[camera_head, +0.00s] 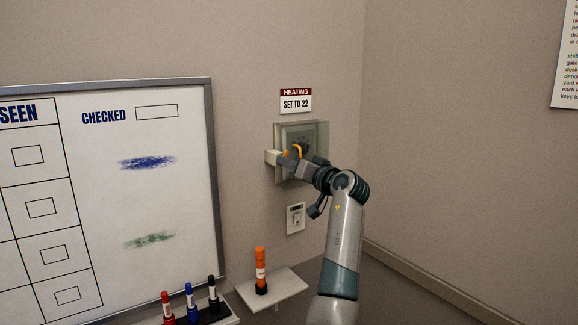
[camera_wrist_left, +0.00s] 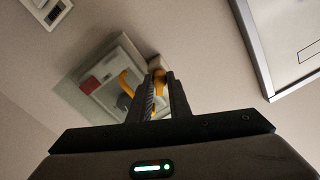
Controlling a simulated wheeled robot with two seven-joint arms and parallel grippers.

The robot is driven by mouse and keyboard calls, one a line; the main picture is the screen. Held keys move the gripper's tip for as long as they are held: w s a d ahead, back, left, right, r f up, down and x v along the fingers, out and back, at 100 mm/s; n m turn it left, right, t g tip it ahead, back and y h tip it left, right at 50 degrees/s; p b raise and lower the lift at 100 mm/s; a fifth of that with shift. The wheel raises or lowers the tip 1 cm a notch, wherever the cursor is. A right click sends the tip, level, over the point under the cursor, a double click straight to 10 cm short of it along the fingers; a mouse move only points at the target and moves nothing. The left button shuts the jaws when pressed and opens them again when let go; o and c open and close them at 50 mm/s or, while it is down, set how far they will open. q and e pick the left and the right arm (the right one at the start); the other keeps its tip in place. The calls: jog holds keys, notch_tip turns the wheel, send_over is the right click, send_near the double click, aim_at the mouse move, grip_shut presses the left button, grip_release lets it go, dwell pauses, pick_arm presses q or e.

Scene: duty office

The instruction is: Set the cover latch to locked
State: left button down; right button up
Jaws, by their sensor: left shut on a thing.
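A clear cover box (camera_head: 318,134) stands over a grey heating control on the wall, below a sign reading "HEATING SET TO 22". A pale block (camera_head: 271,157) sits at its left side; it also shows in the left wrist view (camera_wrist_left: 155,61). My left gripper (camera_head: 287,161) is at that side of the cover. In the left wrist view its fingers are shut on a yellow latch piece (camera_wrist_left: 159,77) beside the block. A separate curved yellow part (camera_wrist_left: 126,82) shows at the cover. The gripper hides part of the latch, and its setting cannot be read. My right gripper is not in view.
A wall switch plate (camera_head: 296,218) is below the cover. A small shelf (camera_head: 287,285) holds an orange-and-black cylinder (camera_head: 261,268). A whiteboard (camera_head: 190,200) is at left, with red, blue and black markers on a ledge below.

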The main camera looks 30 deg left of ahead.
pick_arm(q)
jog(key=shift+r+m+p, duration=0.15)
jog(key=shift+m+p, duration=0.9)
jog(key=shift+m, duration=1.65)
jog(key=shift+r+m+p, duration=0.1)
jog(key=shift+m+p, duration=0.9)
jog(key=shift+m, duration=1.7)
jog(key=c, duration=1.7)
grip_release()
jog(key=shift+o, duration=0.3)
jog(key=shift+w+f, duration=0.1)
jog(key=shift+f, duration=0.1)
